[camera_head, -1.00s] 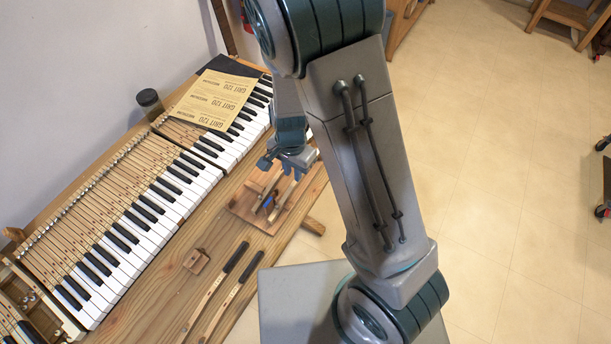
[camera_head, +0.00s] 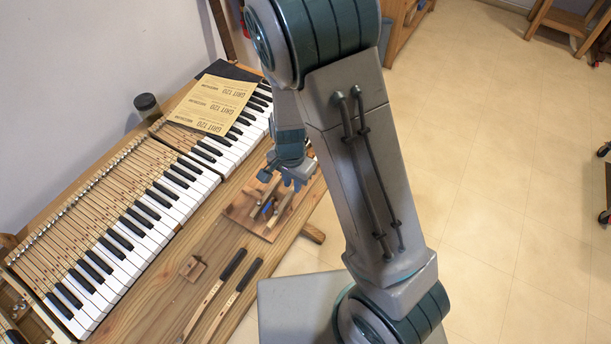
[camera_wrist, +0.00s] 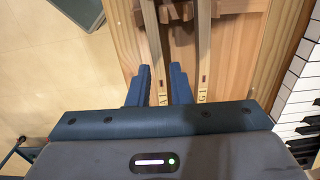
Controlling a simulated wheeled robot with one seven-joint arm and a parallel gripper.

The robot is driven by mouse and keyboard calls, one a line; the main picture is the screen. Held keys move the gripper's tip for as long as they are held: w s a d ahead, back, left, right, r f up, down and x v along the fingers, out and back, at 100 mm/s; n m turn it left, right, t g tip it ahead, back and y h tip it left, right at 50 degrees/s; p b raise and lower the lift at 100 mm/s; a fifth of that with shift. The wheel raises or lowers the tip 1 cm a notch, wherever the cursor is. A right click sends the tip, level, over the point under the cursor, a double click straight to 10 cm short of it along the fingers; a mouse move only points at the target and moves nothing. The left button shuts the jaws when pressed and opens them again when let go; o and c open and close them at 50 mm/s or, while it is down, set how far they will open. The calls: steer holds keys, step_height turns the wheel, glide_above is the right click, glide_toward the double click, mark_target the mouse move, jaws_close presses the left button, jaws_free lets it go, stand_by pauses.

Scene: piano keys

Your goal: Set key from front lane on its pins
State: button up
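The board (camera_head: 238,210) lies on the bench under my gripper and bears wooden key sticks. In the wrist view, one key stick (camera_wrist: 152,42), with letters near its end, runs between my gripper's (camera_wrist: 160,74) two blue fingers. A second key stick (camera_wrist: 203,45), marked G, lies just right of the right finger. The fingers are apart; I see no clear contact with the stick. In the head view my gripper (camera_head: 293,182) is over the far part of the board. The keyboard (camera_head: 150,210) with its rows of keys stands to the left; its pins are too small to make out.
Two loose black-ended keys (camera_head: 233,266) lie on the bench's front part beside a small wooden block (camera_head: 192,268). Sandpaper sheets (camera_head: 214,103) and a dark jar (camera_head: 147,105) are at the back. Bare bench (camera_head: 150,300) shows between the keyboard and the loose keys.

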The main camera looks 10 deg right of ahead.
steer(key=shift+f+b, duration=0.55)
steer(key=shift+f, duration=0.2)
steer(key=shift+c, duration=0.3)
jaws_close()
